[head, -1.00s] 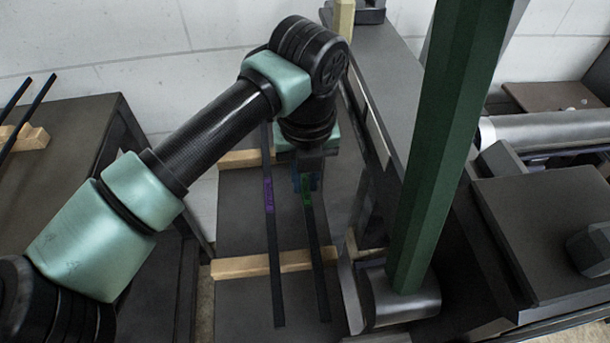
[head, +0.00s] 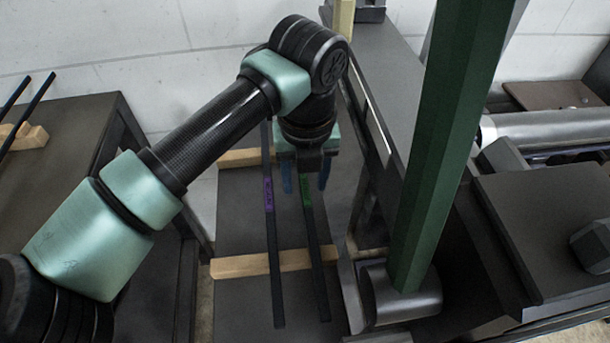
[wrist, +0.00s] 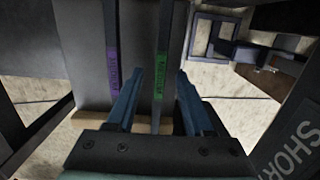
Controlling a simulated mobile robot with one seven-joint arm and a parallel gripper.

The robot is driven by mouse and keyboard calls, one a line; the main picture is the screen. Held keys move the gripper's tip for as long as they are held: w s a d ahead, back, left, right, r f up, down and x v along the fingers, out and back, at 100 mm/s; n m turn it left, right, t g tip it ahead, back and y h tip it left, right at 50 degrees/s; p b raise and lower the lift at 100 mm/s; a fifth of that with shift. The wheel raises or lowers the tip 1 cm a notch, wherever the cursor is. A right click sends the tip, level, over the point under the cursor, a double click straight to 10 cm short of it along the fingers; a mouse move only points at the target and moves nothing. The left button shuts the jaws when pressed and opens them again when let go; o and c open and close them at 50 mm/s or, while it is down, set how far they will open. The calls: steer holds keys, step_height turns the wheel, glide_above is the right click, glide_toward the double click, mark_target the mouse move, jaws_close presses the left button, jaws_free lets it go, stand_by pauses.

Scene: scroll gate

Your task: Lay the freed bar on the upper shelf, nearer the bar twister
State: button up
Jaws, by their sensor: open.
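Two dark bars lie side by side across wooden blocks on a dark shelf (head: 235,305). One bar has a purple label (head: 268,195); the other has a green label (head: 306,192). In the wrist view the purple label (wrist: 112,70) is at the left and the green label (wrist: 161,74) is between my fingers. My gripper (head: 305,183) is open, its blue fingers on either side of the green-labelled bar. I cannot tell from the pictures how far above the bar the fingertips are.
The wooden block (head: 245,265) supports both bars near their front ends. A green post (head: 440,140) stands to the right, with a grey cylinder (head: 400,300) at its foot. Another table (head: 60,150) with dark bars stands at the left.

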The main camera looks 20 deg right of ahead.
step_height(320, 180, up, 13)
steer(key=s+p, duration=0.1)
steer(key=shift+p, duration=0.35)
steer(key=shift+a+f, duration=0.15)
